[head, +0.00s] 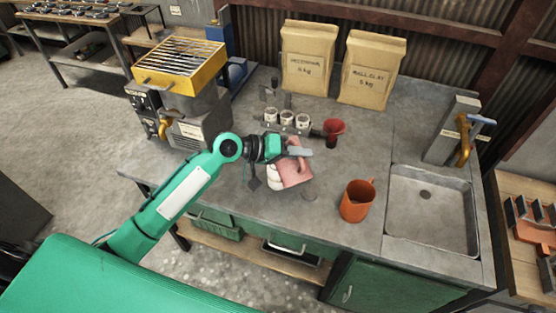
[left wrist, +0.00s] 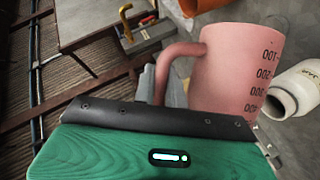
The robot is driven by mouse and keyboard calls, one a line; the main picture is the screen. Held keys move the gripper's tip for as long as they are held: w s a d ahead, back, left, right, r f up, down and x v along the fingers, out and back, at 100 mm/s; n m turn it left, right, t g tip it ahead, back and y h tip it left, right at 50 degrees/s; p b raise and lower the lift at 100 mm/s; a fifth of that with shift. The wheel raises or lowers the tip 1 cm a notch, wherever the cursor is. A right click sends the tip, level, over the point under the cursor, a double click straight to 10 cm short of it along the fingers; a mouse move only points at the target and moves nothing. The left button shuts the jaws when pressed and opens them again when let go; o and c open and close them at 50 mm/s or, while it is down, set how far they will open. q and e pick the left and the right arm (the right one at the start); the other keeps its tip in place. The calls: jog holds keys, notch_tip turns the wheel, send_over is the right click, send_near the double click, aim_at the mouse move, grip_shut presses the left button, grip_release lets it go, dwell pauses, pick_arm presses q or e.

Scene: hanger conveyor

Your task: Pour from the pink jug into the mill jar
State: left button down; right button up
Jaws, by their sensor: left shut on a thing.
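The pink jug (head: 293,176) is held by its handle in my left gripper (head: 296,152), above the grey bench. In the left wrist view the jug (left wrist: 232,70) shows printed level marks and its handle at the left; its mouth is hidden behind the gripper. The white mill jar (head: 273,182) stands on the bench just left of the jug, partly covered by it. In the left wrist view the jar (left wrist: 303,88) shows its open mouth, close beside the jug. I cannot tell how far the jug is tilted, and no stream shows. My right gripper is not in view.
An orange jug (head: 357,201) stands to the right, before the sink (head: 432,212). A red funnel-like cup (head: 334,130) and small white cups (head: 287,118) stand behind. Two paper bags (head: 372,70) are at the back; a yellow-topped machine (head: 180,66) is at left.

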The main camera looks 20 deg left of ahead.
aim_at(291, 144)
pick_arm(q)
jog(key=shift+w+a+n, duration=0.25)
jog(key=shift+n, duration=0.05)
jog(key=shift+h, duration=0.3)
jog(key=shift+w+a+n, duration=0.3)
jog(key=shift+w+n, duration=0.1)
jog(key=shift+a+g+b, duration=0.1)
jog(key=shift+g+b, duration=0.2)
jog(key=shift+b, duration=0.05)
jog(key=shift+w+a+f+n+h, duration=0.1)
jog(key=shift+w+a+n+h, duration=0.2)
jog(key=shift+w+n+h, duration=0.15)
jog(key=shift+s, duration=0.1)
jog(key=shift+f+b, duration=0.1)
jog(key=shift+b, duration=0.2)
jog(key=shift+w+a+f+n+h+b, duration=0.25)
jog(key=shift+w+a+n+b, duration=0.1)
jog(key=shift+w+a, duration=0.1)
dwell(0.5)
